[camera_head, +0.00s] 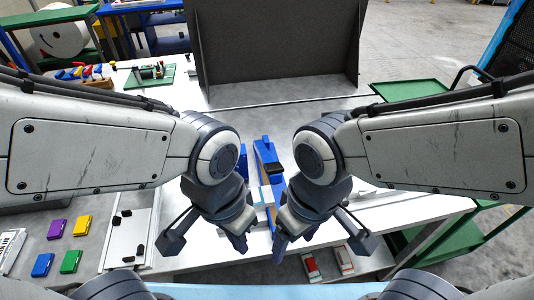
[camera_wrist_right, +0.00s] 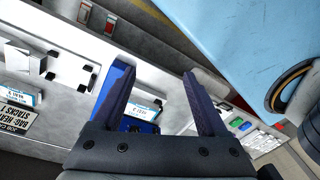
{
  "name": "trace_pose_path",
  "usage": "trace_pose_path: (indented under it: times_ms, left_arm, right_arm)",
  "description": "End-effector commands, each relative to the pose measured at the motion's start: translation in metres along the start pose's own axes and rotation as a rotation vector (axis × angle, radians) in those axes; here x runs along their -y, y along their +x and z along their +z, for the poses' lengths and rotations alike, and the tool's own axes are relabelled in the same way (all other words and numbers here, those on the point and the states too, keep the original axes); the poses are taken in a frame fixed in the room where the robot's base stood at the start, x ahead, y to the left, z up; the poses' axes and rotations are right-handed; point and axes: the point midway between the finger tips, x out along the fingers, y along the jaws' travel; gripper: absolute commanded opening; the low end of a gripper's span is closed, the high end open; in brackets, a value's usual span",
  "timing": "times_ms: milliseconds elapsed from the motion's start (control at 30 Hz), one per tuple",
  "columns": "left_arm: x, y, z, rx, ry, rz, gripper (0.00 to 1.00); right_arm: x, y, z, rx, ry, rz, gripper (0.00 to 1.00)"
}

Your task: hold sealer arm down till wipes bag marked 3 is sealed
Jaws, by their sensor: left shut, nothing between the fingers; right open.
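The blue sealer (camera_head: 265,152) stands on the white table in the middle of the head view, its long blue arm with a black pad running toward me between my two wrists. A pale bag with a blue-white label (camera_head: 264,194) lies at the sealer, partly hidden; I cannot read its number. A labelled bag (camera_wrist_right: 147,107) also shows between my right fingers in the right wrist view, beside blue sealer parts. My left gripper (camera_head: 240,240) is shut and empty, just left of the sealer's near end. My right gripper (camera_head: 281,242) is open, close to the sealer's right side, with nothing held.
A white tray with black blocks (camera_head: 128,225) and purple, yellow, blue and green packs (camera_head: 70,262) lie at the left. A dark upright panel (camera_head: 275,45) stands behind the sealer. Red-and-white items (camera_head: 311,266) lie near the front. The table right of the sealer looks clear.

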Motion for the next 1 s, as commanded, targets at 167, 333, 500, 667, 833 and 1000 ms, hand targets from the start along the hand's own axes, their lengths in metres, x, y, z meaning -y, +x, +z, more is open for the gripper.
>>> trace_pose_path:
  times_ms: [167, 333, 500, 667, 833, 1000]
  left_arm:
    - [0.000, 0.000, 0.000, 0.000, 0.000, 0.000, 0.00]
    - [0.000, -0.006, 0.000, 0.000, 0.000, 0.000, 0.00]
    - [-0.001, -0.020, -0.001, 0.000, -0.001, 0.000, 0.00]
    - [-0.002, -0.031, -0.002, 0.000, -0.001, 0.000, 0.00]
    - [-0.003, -0.036, -0.002, 0.000, -0.002, 0.000, 0.00]
    - [-0.003, -0.037, -0.002, 0.000, -0.002, 0.000, 0.00]
  right_arm:
    - [0.000, 0.000, 0.000, 0.000, 0.000, 0.000, 0.68]
    - [-0.005, -0.014, -0.020, -0.023, 0.038, 0.013, 0.03]
    - [-0.026, -0.054, -0.081, -0.099, 0.170, 0.061, 0.00]
    - [-0.054, -0.092, -0.139, -0.182, 0.309, 0.109, 0.00]
    - [-0.077, -0.116, -0.174, -0.238, 0.406, 0.140, 0.00]
    - [-0.083, -0.122, -0.183, -0.256, 0.433, 0.150, 0.00]
